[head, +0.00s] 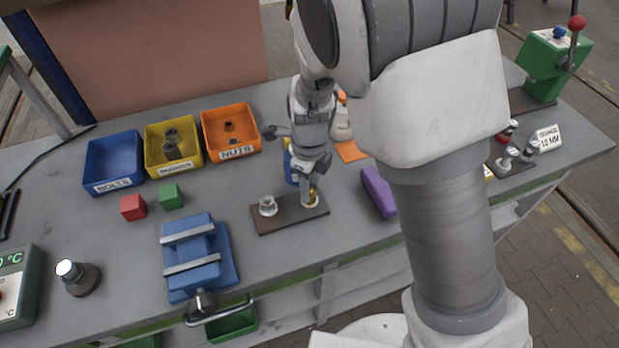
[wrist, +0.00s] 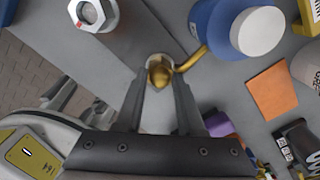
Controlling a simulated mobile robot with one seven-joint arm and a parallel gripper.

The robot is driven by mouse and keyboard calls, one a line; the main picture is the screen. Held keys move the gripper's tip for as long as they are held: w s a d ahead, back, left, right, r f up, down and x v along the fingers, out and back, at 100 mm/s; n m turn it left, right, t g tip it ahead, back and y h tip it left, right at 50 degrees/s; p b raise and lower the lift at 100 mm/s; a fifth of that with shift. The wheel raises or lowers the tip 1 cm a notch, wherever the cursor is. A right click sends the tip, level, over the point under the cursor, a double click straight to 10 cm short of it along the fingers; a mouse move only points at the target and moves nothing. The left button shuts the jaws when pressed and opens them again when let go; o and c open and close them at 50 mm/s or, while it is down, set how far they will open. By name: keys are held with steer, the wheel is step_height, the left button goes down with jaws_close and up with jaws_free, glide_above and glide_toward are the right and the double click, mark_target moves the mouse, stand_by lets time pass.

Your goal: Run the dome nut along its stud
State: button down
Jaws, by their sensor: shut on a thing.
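The brass dome nut (wrist: 158,72) sits between the fingertips of my gripper (wrist: 161,80) in the wrist view, and the fingers are shut on its sides. In the head view the dome nut (head: 309,200) shows as a small gold shape under my gripper (head: 312,187), at the right end of a brown board (head: 285,222). Its stud is hidden beneath the nut and fingers, so I cannot tell how far down the nut sits.
A blue bottle (wrist: 212,28) with a white cap and yellow spout stands close beside the nut. A purple block (head: 379,192) lies right of the board, a blue vise (head: 200,262) left. Blue, yellow and orange bins (head: 248,149) stand behind. Bench between bins and board is mostly clear.

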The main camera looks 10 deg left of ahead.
steer(key=m+p, duration=0.2)
steer(key=p, duration=0.1)
steer(key=r+m+p, duration=0.1)
steer(key=m+p, duration=0.1)
steer(key=m, duration=0.1)
steer(key=shift+w+a+m+p, duration=0.1)
steer(key=shift+w+m+p, duration=0.05)
steer(key=shift+m+p, duration=0.2)
steer(key=m+p, duration=0.4)
steer(key=p, duration=0.1)
steer(key=shift+f+m, duration=0.1)
steer(key=shift+m, duration=0.15)
steer(key=m+p, duration=0.2)
steer(key=m, duration=0.1)
steer(key=shift+f+m, duration=0.15)
steer(key=shift+m, duration=0.15)
steer(key=shift+f+m+p, duration=0.15)
steer(key=shift+m+p, duration=0.2)
steer(key=shift+m, duration=1.85)
steer(key=shift+a, duration=0.1)
steer(key=c, duration=0.5)
jaws_free()
